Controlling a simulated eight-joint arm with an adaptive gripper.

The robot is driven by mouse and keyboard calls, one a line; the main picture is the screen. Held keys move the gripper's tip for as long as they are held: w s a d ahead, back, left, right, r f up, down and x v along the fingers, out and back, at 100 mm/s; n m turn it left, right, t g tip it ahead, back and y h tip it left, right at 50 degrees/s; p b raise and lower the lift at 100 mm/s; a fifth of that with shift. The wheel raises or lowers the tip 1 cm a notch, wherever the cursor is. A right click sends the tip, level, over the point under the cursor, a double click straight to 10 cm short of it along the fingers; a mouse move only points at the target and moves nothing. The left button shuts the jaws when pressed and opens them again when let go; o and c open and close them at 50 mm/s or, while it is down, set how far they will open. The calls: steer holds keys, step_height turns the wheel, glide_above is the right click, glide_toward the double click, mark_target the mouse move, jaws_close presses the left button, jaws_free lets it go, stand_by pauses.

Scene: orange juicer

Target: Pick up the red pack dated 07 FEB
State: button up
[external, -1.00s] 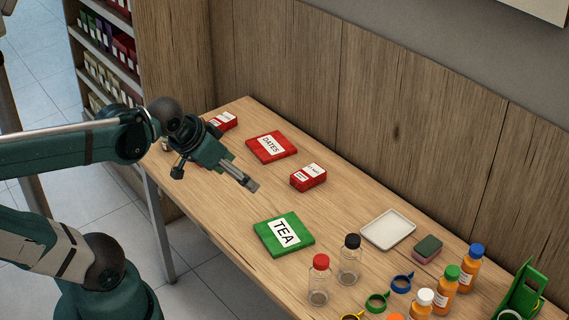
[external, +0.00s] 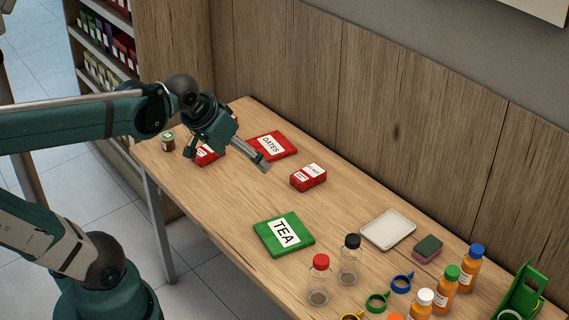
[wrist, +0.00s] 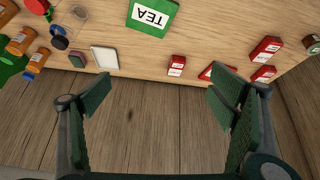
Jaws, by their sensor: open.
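Three small red packs with white labels are on the table. One red pack (external: 308,178) lies right of the red DATES mat (external: 286,141). Another red pack (external: 207,155) lies left of my gripper and is partly hidden by it. The third shows only as a sliver behind my wrist. In the wrist view the packs show as a single red pack (wrist: 176,66), an upper right pack (wrist: 266,49) and a lower right pack (wrist: 263,74). Their dates are too small to read. My gripper (external: 263,164) is open and empty, above the table near the DATES mat.
A green TEA mat (external: 270,244) lies nearer the front. A white tray (external: 376,235), a sponge (external: 428,249), clear bottles, juice bottles and coloured rings crowd the right. A small jar (external: 168,142) stands at the left edge. A wooden wall (external: 350,90) runs along the back.

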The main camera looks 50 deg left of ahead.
steer(key=w+a+n+g+p, duration=0.3)
steer(key=w+a+n, duration=0.6)
steer(key=w+a, duration=1.35)
steer(key=w+a+f+n+g, duration=0.1)
steer(key=w+a+f+n, duration=0.1)
steer(key=a+f, duration=0.5)
steer(key=w+a+f+n+g, duration=0.1)
steer(key=w+a+f+n, duration=0.1)
steer(key=a+f, duration=0.5)
steer(key=w+a+f+n+g+p, duration=0.1)
steer(key=a+f+n, duration=0.3)
steer(key=a, duration=1.3)
steer(key=shift+w+f, duration=0.2)
steer(key=shift+f, duration=0.5)
steer(key=shift+w+f, duration=0.2)
steer(key=shift+f, duration=0.5)
steer(key=shift+s+a+f+n+g, duration=0.1)
steer(key=shift+a+f+n+g, duration=0.2)
steer(key=shift+a+f, duration=0.2)
steer(key=shift+r, duration=0.1)
steer(key=shift+f, duration=1.3)
steer(key=shift+f, duration=0.1)
